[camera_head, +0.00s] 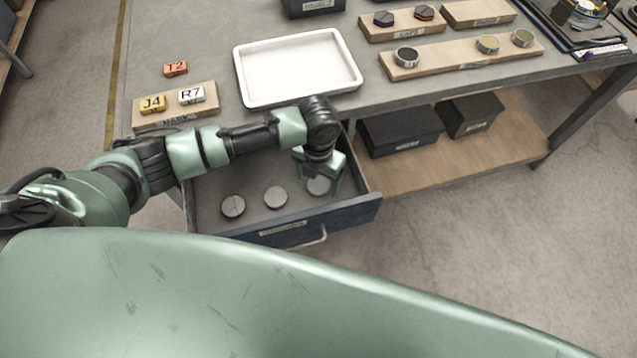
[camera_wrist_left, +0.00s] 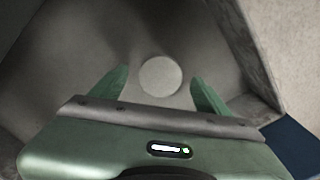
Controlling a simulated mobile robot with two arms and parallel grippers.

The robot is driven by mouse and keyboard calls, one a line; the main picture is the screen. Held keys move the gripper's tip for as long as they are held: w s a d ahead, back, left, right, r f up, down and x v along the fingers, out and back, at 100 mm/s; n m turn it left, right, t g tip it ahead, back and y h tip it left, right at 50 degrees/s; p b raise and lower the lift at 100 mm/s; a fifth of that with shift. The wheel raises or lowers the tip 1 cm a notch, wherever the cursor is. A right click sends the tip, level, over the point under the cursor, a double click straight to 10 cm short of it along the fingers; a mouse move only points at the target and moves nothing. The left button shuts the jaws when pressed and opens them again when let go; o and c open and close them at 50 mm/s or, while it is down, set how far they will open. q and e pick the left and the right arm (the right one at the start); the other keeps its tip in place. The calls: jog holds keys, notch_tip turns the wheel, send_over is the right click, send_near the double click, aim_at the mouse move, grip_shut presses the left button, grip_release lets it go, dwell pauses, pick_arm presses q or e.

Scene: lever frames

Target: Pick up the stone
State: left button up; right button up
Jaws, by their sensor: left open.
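Three round grey stones lie in the open drawer (camera_head: 352,213) under the table: a left one (camera_head: 232,206), a middle one (camera_head: 276,197) and a right one (camera_head: 317,186). My left gripper (camera_head: 320,182) reaches down into the drawer over the right stone and partly hides it. In the left wrist view, that stone (camera_wrist_left: 160,76) lies on the drawer floor ahead of the open fingers (camera_wrist_left: 160,92), about centred between them. The fingers look empty; whether they touch the stone I cannot tell. My right gripper is not in view.
The drawer walls stand close around the gripper. On the table (camera_head: 420,90) are a white tray (camera_head: 245,84), a wooden board (camera_head: 150,117) with marked blocks, and wooden boards (camera_head: 465,62) with small round pieces. Dark boxes (camera_head: 400,130) stand on the lower shelf.

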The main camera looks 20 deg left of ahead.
pick_arm(q)
jog(key=shift+f, duration=0.4)
jog(key=c, duration=1.5)
jog(key=shift+r, duration=0.1)
